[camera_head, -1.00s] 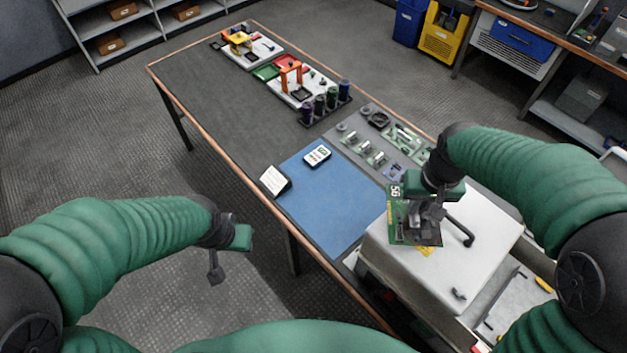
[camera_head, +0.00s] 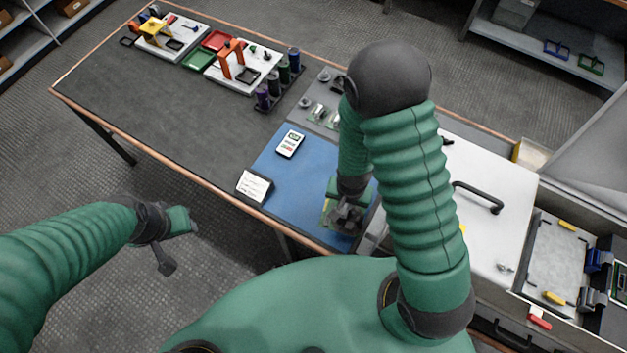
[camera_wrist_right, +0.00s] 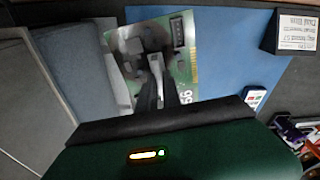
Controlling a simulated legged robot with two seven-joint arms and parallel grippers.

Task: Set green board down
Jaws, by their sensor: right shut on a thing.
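The green board (camera_head: 328,212) is in my right gripper (camera_head: 345,222), over the right front part of the blue mat (camera_head: 300,190). The right wrist view shows the board (camera_wrist_right: 186,62) with "56" printed near its edge, and my right gripper's dark fingers (camera_wrist_right: 157,82) shut on it. The mat (camera_wrist_right: 232,45) shows behind it. I cannot tell whether the board touches the mat. The arm and gripper hide part of the board. My left gripper (camera_head: 172,245) hangs left of the table, away from the board; its jaw opening is unclear.
A white card on a stand (camera_head: 254,186) and a small meter (camera_head: 290,144) sit on the mat's left and back parts. A white box with a black handle (camera_head: 480,197) stands to the right. Dark cylinders (camera_head: 275,82) and trays are farther back.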

